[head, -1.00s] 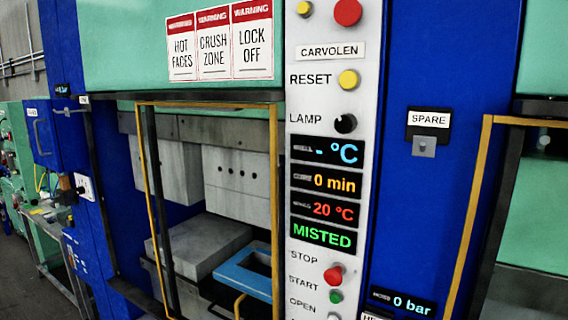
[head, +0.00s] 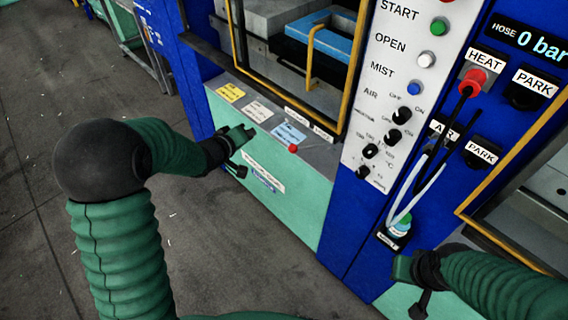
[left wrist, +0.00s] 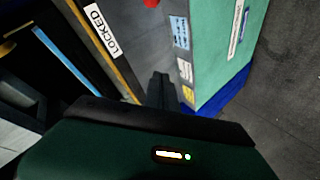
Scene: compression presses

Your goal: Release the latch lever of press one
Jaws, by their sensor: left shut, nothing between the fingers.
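A red knob (head: 293,148) sits on the grey ledge below the yellow-framed door of the near press; it seems to be the end of the latch lever, whose arm I cannot make out. In the left wrist view a red piece (left wrist: 152,3) shows at the top edge, near a white LOCKED label (left wrist: 102,30). My left gripper (head: 246,134) is shut and empty over the ledge, left of the red knob and apart from it. Its dark fingers (left wrist: 161,88) show in the left wrist view. My right gripper (head: 402,268) is at the lower right; its fingers are unclear.
The yellow door frame (head: 352,70) stands behind the ledge, with a blue tray (head: 325,42) inside. The control panel (head: 372,100) is to the right, with cables hanging from the HEAT plug (head: 472,82). Several cards lie along the ledge. Grey floor (head: 50,170) is open at left.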

